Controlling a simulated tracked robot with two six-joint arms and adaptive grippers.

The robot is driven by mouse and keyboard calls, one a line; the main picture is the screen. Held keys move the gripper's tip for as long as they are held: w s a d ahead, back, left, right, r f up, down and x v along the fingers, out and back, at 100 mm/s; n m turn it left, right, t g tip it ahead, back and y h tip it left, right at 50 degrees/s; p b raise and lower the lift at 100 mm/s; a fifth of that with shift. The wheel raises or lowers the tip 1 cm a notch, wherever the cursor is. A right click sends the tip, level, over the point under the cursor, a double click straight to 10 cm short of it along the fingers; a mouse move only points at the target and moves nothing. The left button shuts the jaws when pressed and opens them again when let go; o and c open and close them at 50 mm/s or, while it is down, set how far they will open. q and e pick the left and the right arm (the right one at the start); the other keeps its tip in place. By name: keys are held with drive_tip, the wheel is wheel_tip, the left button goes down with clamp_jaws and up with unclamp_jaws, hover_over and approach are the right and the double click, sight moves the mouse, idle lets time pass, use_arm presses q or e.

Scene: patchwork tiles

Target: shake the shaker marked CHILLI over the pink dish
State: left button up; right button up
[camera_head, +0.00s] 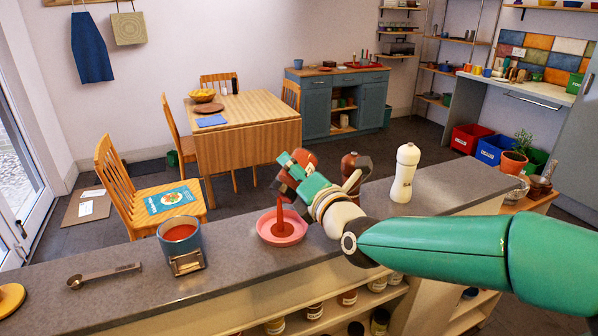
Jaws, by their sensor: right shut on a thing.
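A pink dish (268,236) sits on the grey counter, near the middle. My right gripper (293,180) is above it, shut on a reddish-brown shaker (303,158). The shaker is tilted, and the fingers cover much of it. I cannot read any marking on it. A red streak (281,212) runs from below the gripper down to the dish. A dark brown shaker (352,165), partly hidden by my gripper, and a white shaker (405,174) stand upright to the right. My left gripper is out of view.
A blue pot (180,240) with red contents stands left of the dish, with a small holder at its front. A measuring spoon (105,275) lies farther left. The counter between spoon and pot is clear.

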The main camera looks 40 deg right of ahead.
drive_tip(key=shift+f, duration=0.65)
wheel_tip(320, 180, up, 3)
drive_tip(key=shift+r+p, duration=0.1)
drive_tip(key=shift+p, duration=1.05)
drive_tip(key=shift+f+b, duration=1.6)
drive_tip(key=shift+f, duration=0.05)
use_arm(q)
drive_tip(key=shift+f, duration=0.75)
use_arm(e)
drive_tip(key=shift+r, duration=0.15)
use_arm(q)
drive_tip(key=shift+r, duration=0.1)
